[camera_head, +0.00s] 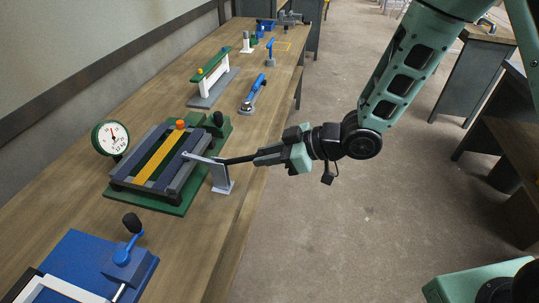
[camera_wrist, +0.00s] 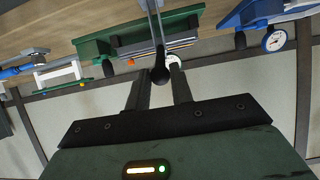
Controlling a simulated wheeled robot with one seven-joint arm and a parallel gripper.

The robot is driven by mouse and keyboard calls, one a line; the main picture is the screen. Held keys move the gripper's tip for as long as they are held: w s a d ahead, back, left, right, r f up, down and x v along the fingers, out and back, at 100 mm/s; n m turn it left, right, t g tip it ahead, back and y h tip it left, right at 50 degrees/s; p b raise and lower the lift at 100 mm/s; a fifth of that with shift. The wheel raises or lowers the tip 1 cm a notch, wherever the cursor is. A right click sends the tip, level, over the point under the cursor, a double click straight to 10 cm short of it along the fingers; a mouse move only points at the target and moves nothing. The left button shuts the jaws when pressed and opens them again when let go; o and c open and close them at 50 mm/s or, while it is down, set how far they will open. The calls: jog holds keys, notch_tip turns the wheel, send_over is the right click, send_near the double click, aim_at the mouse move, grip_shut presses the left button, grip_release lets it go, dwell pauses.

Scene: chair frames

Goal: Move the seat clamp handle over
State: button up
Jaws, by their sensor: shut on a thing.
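The seat clamp handle is a grey lever (camera_head: 203,159) reaching over the near right edge of a green-based fixture (camera_head: 170,198) beside a grey upright bracket (camera_head: 221,179). In the wrist view the grey lever (camera_wrist: 153,22) comes down from the top and ends in a black knob (camera_wrist: 160,69). My gripper (camera_head: 232,161) reaches in from the right, its long dark fingers at the lever's outer end. In the wrist view my gripper (camera_wrist: 160,82) is shut on the black knob, which sits between the fingers. The fingers partly hide the knob in the head view.
The fixture carries grey rails, a yellow strip (camera_head: 158,157) and an orange knob (camera_head: 180,124). A dial gauge (camera_head: 110,138) stands at its left. A blue fixture (camera_head: 105,262) with a black-knobbed crank is nearer. A blue-handled tool (camera_head: 253,92) lies beyond.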

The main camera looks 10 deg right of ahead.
jog(key=shift+w+a+r+p, duration=0.15)
jog(key=shift+a+r+p, duration=0.15)
jog(key=shift+r, duration=0.4)
jog(key=shift+w+a+r+p, duration=0.25)
jog(key=shift+a+r+p, duration=0.6)
jog(key=shift+r, duration=0.2)
jog(key=shift+w+a+r, duration=0.1)
jog(key=shift+a+r, duration=0.2)
jog(key=shift+w+a+r+p, duration=0.2)
jog(key=shift+a+r+p, duration=0.2)
jog(key=shift+a, duration=0.15)
jog(key=shift+w+a+r+p, duration=0.2)
jog(key=shift+a+r+p, duration=0.2)
jog(key=shift+a, duration=0.1)
jog(key=shift+w+a, duration=0.1)
jog(key=shift+a, duration=0.15)
